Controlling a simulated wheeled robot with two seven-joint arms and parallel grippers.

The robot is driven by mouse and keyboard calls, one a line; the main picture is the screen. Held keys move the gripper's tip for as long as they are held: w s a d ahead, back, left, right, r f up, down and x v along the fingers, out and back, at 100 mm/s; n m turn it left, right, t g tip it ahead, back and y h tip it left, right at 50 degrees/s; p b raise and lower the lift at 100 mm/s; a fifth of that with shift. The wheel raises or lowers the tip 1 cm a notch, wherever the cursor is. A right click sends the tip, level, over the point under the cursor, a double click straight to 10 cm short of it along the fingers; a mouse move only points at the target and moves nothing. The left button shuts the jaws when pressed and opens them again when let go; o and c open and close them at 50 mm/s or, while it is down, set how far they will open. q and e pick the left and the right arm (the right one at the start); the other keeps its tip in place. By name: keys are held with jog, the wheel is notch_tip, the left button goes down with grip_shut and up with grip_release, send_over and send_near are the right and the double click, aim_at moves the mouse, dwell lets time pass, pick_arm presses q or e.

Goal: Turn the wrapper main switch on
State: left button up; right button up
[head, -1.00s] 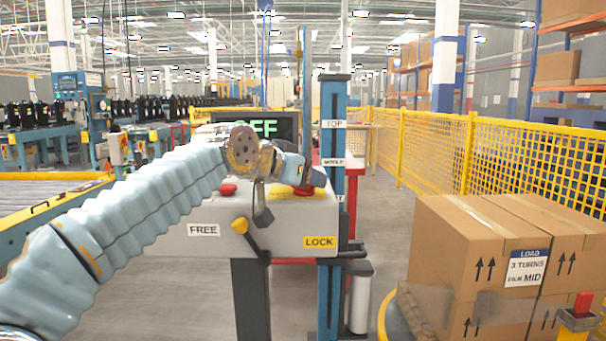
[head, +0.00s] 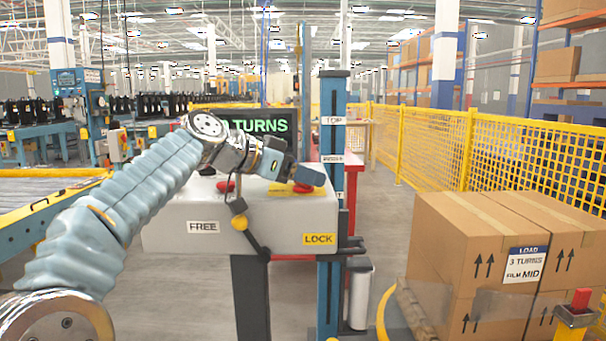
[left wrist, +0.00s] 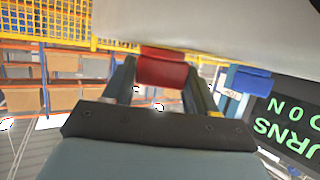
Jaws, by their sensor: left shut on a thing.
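A grey control console (head: 180,220) stands ahead with FREE and LOCK labels on its front. My left gripper (head: 296,176) is over the right part of its top. In the left wrist view the gripper (left wrist: 160,85) is shut on a red switch handle (left wrist: 162,66). In the head view a little red (head: 303,188) shows under the gripper, above a yellow plate; the rest is hidden. The display (head: 268,126) behind reads "TURNS" in green, its left part covered by my arm. It also shows upside down in the left wrist view (left wrist: 290,130). My right gripper is out of view.
A blue post (head: 333,120) stands just right. Cartons (head: 470,240) and a yellow fence (head: 500,150) are further right.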

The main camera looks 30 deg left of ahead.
pick_arm(q)
jog(key=shift+f, duration=0.1)
jog(key=o, duration=1)
jog(key=v, duration=1.4)
